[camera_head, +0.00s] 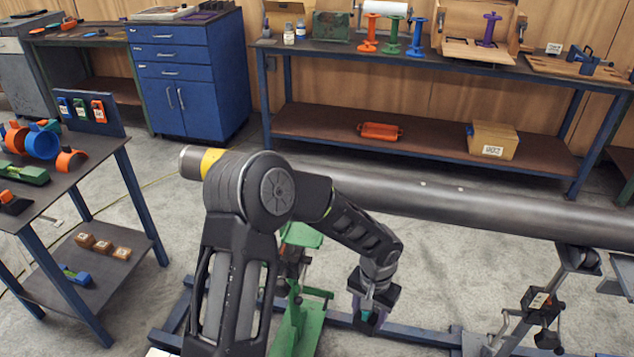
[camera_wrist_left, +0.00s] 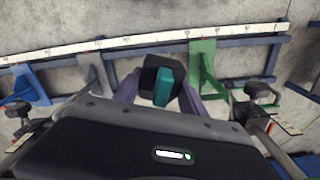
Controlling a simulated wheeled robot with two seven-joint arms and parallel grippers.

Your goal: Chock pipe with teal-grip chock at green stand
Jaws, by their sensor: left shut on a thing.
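The long grey pipe (camera_head: 480,200) with a yellow band near its left end runs across the head view. The green stand (camera_head: 302,318) is under its left part, partly hidden behind my left arm. It also shows in the left wrist view (camera_wrist_left: 203,62), right of my gripper. My left gripper (camera_head: 368,308) is on the near side of the pipe, below it in the picture and right of the green stand. Its purple fingers (camera_wrist_left: 158,95) are shut on a dark chock with a teal grip (camera_wrist_left: 163,88). In the head view only a little teal shows. My right gripper is not in view.
A blue floor rail (camera_head: 405,335) and a white marked scale (camera_wrist_left: 130,42) run along the floor. A grey stand (camera_wrist_left: 95,72) and a blue stand (camera_wrist_left: 30,85) show in the wrist view. A side table (camera_head: 95,165) stands left; a workbench (camera_head: 420,150) stands behind the pipe.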

